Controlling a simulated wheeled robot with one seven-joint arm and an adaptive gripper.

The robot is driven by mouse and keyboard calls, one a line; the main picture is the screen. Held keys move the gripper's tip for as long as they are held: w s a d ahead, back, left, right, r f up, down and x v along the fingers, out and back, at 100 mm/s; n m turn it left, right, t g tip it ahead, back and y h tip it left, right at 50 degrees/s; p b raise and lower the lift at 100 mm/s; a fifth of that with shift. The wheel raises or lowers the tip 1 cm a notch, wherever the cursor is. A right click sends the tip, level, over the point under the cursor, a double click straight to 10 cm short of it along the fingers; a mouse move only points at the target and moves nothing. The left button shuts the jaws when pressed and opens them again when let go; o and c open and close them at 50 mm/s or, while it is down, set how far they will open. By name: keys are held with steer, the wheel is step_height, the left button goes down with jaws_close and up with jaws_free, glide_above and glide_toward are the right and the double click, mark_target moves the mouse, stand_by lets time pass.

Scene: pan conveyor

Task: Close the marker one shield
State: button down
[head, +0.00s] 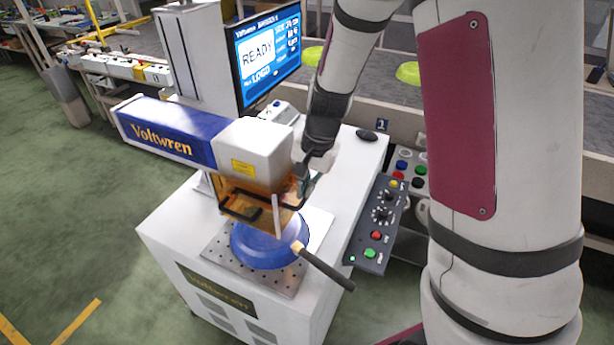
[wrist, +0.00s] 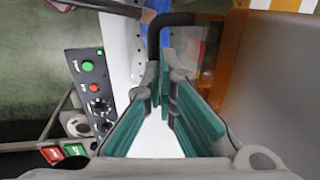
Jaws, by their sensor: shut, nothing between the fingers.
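The marker one shield (head: 262,218) is a see-through orange guard with black handles. It hangs below the white head of the Voltwren marker (head: 200,140), and its lower edge overlaps the view of a blue pan (head: 262,252). I cannot tell exactly how far down it sits. My gripper (head: 303,184) is at the right side of the shield, shut and empty. In the wrist view, the teal-padded fingertips (wrist: 166,68) are close by a black handle (wrist: 168,19); contact is unclear. The orange shield panel (wrist: 222,62) stands to their right.
The pan lies on a perforated plate (head: 216,246), its dark handle (head: 328,270) pointing front right. A control panel (head: 380,222) with knobs and buttons is right of it. A monitor (head: 268,52) reading READY stands behind. A conveyor (head: 400,105) runs along the back.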

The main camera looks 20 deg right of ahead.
step_height(320, 180, down, 8)
steer(key=b, duration=0.3)
steer(key=shift+s, duration=0.15)
steer(key=shift+r, duration=0.1)
